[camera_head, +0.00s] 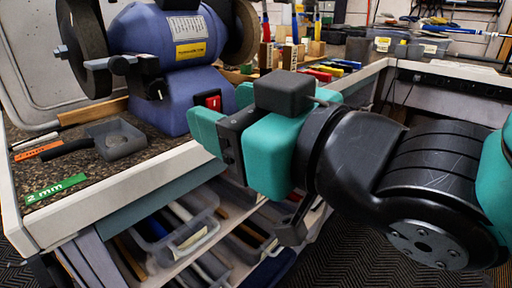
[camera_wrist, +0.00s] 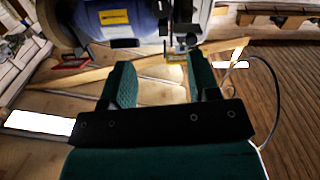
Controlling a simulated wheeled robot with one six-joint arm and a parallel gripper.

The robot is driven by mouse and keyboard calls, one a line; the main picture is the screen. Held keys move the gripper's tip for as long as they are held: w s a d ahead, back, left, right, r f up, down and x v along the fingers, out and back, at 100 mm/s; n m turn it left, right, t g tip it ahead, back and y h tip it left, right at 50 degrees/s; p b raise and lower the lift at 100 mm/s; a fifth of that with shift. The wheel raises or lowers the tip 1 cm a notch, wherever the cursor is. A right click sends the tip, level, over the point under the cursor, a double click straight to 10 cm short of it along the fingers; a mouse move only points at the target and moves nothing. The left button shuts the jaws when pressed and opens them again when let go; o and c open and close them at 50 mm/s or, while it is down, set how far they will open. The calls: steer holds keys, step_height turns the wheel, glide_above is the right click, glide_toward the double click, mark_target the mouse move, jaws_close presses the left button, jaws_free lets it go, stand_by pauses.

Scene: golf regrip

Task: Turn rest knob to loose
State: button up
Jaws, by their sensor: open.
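A blue bench grinder (camera_head: 178,45) stands on the speckled bench, with a dark wheel at each end. My gripper (camera_head: 212,116) is open and empty, to the right of the grinder's base and apart from the knob-like part. In the wrist view my two green fingers (camera_wrist: 160,78) are spread, with the blue grinder body (camera_wrist: 125,20) beyond them and nothing between them.
A red switch (camera_head: 211,101) is on the grinder's base, close to my fingers. A grey scoop-like holder (camera_head: 115,138) and a green "2 mm" label (camera_head: 56,188) lie at the front left of the bench. Bins (camera_head: 172,236) fill the shelf below. Tools stand behind.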

steer(key=shift+b+v, duration=0.7)
steer(key=shift+v, duration=0.85)
steer(key=m+p, duration=0.1)
steer(key=p, duration=0.7)
glide_toward(159, 91)
steer(key=shift+m, duration=0.3)
steer(key=p+x, duration=0.8)
steer(key=shift+w+a+r, duration=0.15)
steer(key=shift+w+r, duration=0.05)
steer(key=shift+w+a+f+p, duration=0.2)
steer(key=shift+w+a+p, duration=0.15)
steer(key=shift+a, duration=0.1)
